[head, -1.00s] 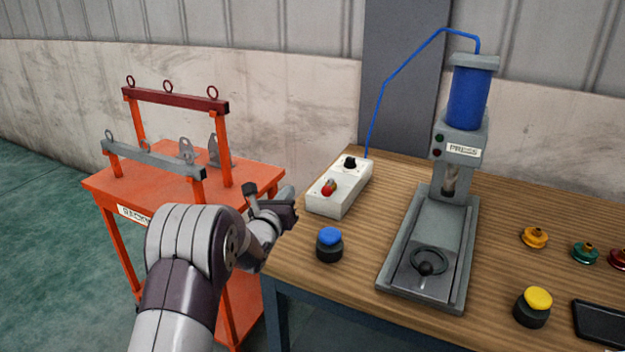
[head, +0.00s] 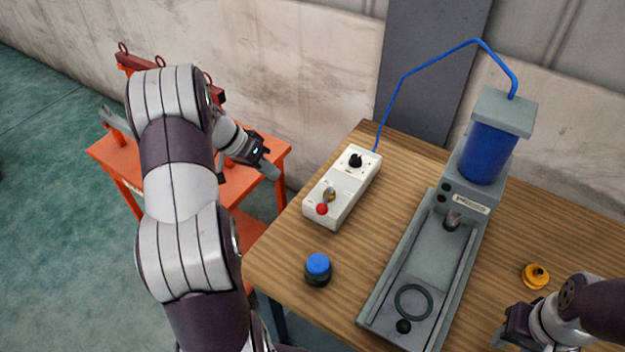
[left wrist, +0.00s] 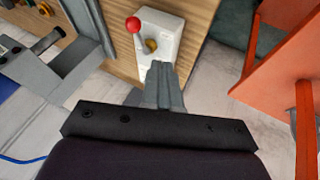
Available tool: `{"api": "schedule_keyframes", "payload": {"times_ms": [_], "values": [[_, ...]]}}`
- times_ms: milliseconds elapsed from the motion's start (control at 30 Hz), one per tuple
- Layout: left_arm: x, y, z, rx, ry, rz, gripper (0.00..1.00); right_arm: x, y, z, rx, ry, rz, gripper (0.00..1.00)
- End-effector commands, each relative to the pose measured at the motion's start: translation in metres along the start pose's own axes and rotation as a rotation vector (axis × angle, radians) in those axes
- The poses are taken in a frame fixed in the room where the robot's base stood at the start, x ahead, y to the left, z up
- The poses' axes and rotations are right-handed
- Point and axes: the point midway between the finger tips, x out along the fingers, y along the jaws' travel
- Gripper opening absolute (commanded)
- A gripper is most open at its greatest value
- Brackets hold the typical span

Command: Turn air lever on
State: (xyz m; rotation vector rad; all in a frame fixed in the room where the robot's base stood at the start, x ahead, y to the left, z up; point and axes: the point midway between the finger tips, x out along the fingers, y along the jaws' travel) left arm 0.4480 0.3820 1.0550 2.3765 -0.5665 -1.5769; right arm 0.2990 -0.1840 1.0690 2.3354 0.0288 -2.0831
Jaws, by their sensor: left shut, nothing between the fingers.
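The air lever, with a red knob (head: 322,209) and a brass-coloured pivot, sits on the near end of a white control box (head: 352,187) on the wooden bench. In the left wrist view the red knob (left wrist: 133,24) and white box (left wrist: 172,38) lie beyond the fingertips. My left gripper (head: 270,171) is shut and empty, above the orange cart's right side and left of the box, apart from the lever. Its closed fingers show in the left wrist view (left wrist: 160,80). My right gripper (head: 503,335) is at the lower right; its fingers are too unclear to judge.
A grey press (head: 470,190) with a blue cylinder stands right of the box, joined by a blue hose (head: 432,62). A blue-topped button (head: 318,268) is near the bench's front edge. A yellow part (head: 535,276) lies near my right gripper. The orange cart (head: 265,152) stands left.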

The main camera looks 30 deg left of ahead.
Motion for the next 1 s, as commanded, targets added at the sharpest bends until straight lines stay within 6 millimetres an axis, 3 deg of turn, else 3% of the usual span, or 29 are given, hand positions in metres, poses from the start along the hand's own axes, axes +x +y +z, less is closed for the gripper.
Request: {"api": "schedule_keyframes", "payload": {"times_ms": [200,267,533,733,1000], "values": [[0.032,-0.002,0.002,-0.013,-0.003,-0.002,0.0,0.016,0.0,0.002,0.0,0.0,0.0,0.43],[0.039,0.001,0.0,-0.014,-0.005,0.0,0.0,0.005,0.0,0.001,0.0,0.0,0.0,0.43],[0.098,0.001,0.0,-0.012,-0.006,-0.003,0.0,-0.009,0.0,-0.001,0.0,0.001,0.0,0.43],[0.115,0.024,0.001,-0.01,-0.004,-0.003,0.0,-0.022,0.0,-0.003,0.0,0.001,0.0,0.43],[0.123,0.031,0.003,-0.01,-0.003,-0.006,0.0,-0.024,0.0,-0.003,0.0,0.001,0.0,0.43]]}}
